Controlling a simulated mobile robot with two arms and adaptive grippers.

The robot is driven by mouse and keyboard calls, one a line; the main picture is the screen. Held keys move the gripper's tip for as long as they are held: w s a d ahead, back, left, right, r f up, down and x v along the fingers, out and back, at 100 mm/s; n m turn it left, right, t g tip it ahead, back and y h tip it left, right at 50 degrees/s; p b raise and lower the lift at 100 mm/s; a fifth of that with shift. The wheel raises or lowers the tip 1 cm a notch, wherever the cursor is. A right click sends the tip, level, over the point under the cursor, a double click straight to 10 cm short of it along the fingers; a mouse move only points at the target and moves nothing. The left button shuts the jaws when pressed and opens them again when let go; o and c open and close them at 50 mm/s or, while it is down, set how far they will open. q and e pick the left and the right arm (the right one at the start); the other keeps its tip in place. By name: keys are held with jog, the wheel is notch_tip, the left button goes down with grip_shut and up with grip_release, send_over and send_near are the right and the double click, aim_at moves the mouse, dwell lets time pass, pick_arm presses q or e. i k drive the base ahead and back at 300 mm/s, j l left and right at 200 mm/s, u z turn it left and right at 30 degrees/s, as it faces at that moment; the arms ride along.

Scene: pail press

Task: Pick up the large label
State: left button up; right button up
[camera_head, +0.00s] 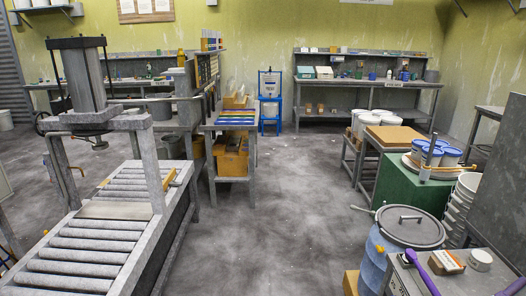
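No item is clear enough for me to name it as the large label. Flat yellow, blue and white pieces (236,118) lie in rows on the small table (215,127) in the middle distance; they are too small to tell whether they are labels. At the lower right, a small box with a white and orange face (446,262) lies on a grey bench top, beside a white round item (480,258) and a purple handled object (420,272). Neither my left nor my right gripper is in view.
A roller conveyor with a press (86,82) fills the left. A blue drum with a grey lid (412,224) stands at the right, near stacked white pails (462,200) and a green stand (403,182). The middle floor is clear.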

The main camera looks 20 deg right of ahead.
aim_at(445, 258)
jog(key=i+z, duration=0.45)
jog(key=i+j+z, duration=0.1)
jog(key=i+z, duration=0.3)
jog(key=i+j+z, duration=0.25)
jog(key=z, duration=0.2)
jog(key=i+j+z, duration=0.4)
jog(key=i, duration=0.05)
